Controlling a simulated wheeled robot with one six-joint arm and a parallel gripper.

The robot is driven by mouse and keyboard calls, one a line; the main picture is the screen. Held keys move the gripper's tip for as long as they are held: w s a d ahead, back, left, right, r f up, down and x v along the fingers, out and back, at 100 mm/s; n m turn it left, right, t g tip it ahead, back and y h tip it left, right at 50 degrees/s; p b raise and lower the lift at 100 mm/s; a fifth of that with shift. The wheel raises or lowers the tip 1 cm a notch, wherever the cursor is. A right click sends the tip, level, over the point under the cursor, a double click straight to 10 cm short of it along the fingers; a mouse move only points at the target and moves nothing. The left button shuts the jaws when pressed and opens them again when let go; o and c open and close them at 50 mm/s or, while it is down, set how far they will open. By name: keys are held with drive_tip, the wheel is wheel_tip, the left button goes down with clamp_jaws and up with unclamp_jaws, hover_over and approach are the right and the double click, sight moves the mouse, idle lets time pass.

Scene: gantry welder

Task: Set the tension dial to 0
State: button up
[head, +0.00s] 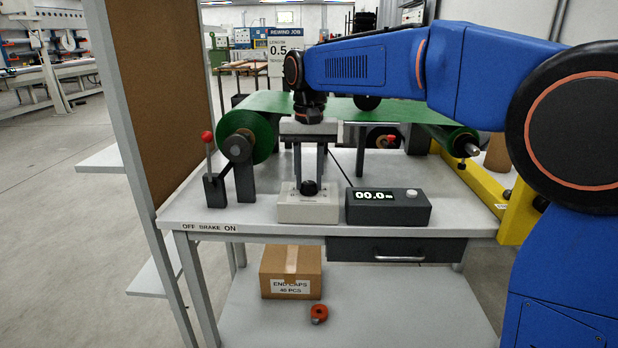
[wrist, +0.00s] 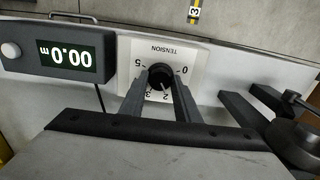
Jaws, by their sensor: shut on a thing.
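The tension dial is a round black knob (wrist: 160,76) on a pale box (head: 308,212) at the bench's front. In the wrist view its face is upside down, marked TENSION, with 0 at the right, 5 at the left and 2 and 3 below. A small pale mark on the knob seems to face the 2, but I cannot read it surely. My gripper (head: 310,181) points down over the box. Its two grey fingers are shut on the knob, one on each side, and hide part of the scale.
A dark counter box (head: 388,207) showing 00.0 m stands right of the dial. A red-tipped brake lever (head: 208,158) stands at the left. A green roll (head: 247,133) and its web lie behind. A carton (head: 291,272) and an orange ring (head: 319,313) sit on the lower shelf.

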sight(308, 183)
drive_tip(key=n, duration=1.1)
drive_tip(key=shift+n, duration=2.2)
drive_tip(key=o, duration=1)
drive_tip(key=shift+o, duration=0.2)
drive_tip(key=shift+r, duration=0.1)
wheel_tip(308, 183, up, 17)
drive_tip(key=shift+r, duration=0.1)
